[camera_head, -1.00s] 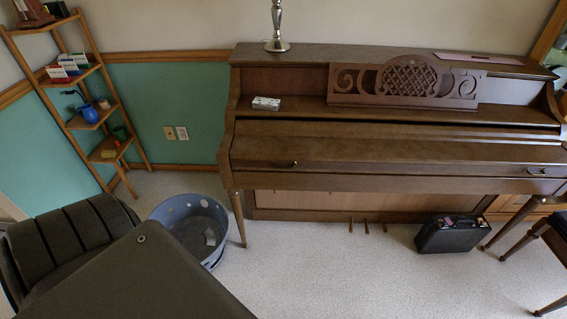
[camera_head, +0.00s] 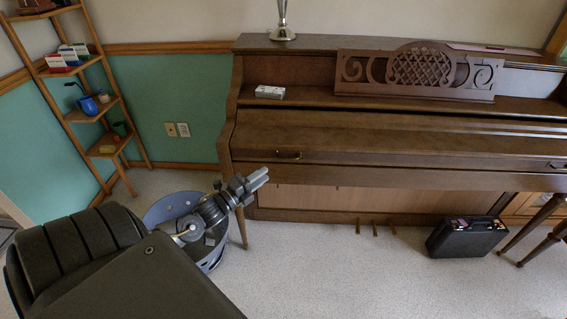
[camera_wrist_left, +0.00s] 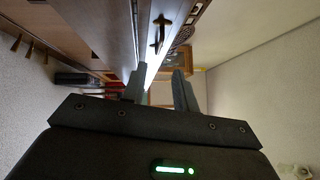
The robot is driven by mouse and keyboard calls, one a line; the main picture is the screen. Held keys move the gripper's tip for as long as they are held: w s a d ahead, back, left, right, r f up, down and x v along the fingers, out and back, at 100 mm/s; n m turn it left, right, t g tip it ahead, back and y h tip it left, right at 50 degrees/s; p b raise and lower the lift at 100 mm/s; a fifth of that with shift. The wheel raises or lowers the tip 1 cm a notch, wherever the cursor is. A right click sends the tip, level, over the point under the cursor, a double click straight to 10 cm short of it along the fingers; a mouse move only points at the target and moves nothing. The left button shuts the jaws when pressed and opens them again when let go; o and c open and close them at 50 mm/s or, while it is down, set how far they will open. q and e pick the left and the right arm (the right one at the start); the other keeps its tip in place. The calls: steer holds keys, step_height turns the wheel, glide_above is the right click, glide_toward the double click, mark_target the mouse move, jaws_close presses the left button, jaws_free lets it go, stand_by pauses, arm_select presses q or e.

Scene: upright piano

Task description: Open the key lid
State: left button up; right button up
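The brown key lid (camera_head: 400,146) of the upright piano is shut, and no keys show. A second handle (camera_head: 558,165) is at the far right. My left gripper (camera_head: 262,178) is in front of the piano's left end, below and left of the near handle, apart from it. In the left wrist view my left gripper (camera_wrist_left: 159,82) has its two fingers apart with nothing between them. The near handle (camera_wrist_left: 160,33) shows beyond the fingertips there. My right gripper is not in view.
A blue basket (camera_head: 172,206) stands on the floor beside my left arm. A black case (camera_head: 467,236) is under the piano at right. A corner shelf (camera_head: 107,105) stands at left. A small white box (camera_head: 270,92) sits above the lid. The carpet (camera_head: 340,280) in front is clear.

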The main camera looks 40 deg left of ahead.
mark_target(284, 161)
arm_select(q)
steer(key=w, duration=0.3)
steer(key=w+d, duration=0.1)
steer(key=w, duration=0.2)
steer(key=w+r, duration=0.1)
steer(key=w, duration=0.3)
steer(key=shift+d, duration=0.2)
steer(key=shift+c, duration=0.2)
jaws_close()
